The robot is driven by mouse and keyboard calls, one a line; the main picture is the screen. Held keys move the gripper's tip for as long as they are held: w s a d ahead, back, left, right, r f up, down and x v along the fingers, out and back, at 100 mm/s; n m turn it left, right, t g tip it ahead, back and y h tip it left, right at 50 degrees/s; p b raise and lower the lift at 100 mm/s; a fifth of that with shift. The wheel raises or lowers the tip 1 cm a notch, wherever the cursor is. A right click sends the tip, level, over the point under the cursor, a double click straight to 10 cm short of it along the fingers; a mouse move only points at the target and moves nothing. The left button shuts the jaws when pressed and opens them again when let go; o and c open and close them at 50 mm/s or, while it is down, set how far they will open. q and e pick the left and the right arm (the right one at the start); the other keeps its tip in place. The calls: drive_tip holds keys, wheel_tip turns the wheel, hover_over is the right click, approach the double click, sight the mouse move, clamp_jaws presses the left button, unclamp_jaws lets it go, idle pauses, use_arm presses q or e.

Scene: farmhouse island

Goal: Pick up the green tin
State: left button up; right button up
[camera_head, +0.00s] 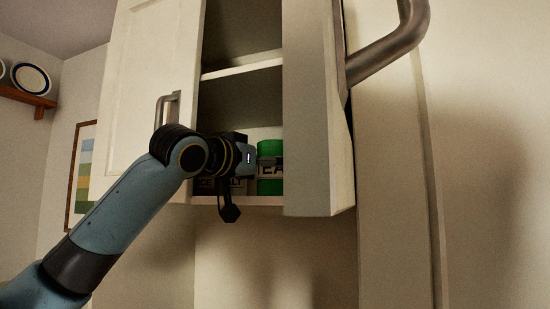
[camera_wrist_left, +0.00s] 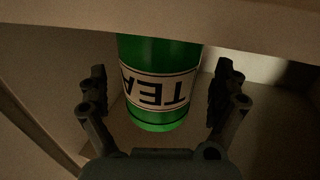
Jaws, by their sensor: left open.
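The green tin (camera_head: 270,186) stands on the lowest shelf of an open wall cabinet, partly hidden by the right-hand door. It has a pale label reading TEA. In the left wrist view the green tin (camera_wrist_left: 160,58) appears upside down between the two fingers. My left gripper (camera_head: 268,161) reaches into the cabinet at the tin. In the left wrist view my left gripper (camera_wrist_left: 160,95) is open, with a finger on each side of the tin and a gap visible on both sides. My right gripper is not in view.
A dark labelled container (camera_head: 207,186) stands left of the tin, partly behind my gripper. The middle shelf (camera_head: 243,66) above is empty where visible.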

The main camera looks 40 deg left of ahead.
use_arm(q)
drive_tip(key=shift+w+d, duration=0.1)
drive_tip(key=shift+w, duration=0.75)
drive_tip(key=shift+s, duration=0.1)
drive_tip(key=shift+c, duration=0.4)
drive_tip(key=c, duration=1.4)
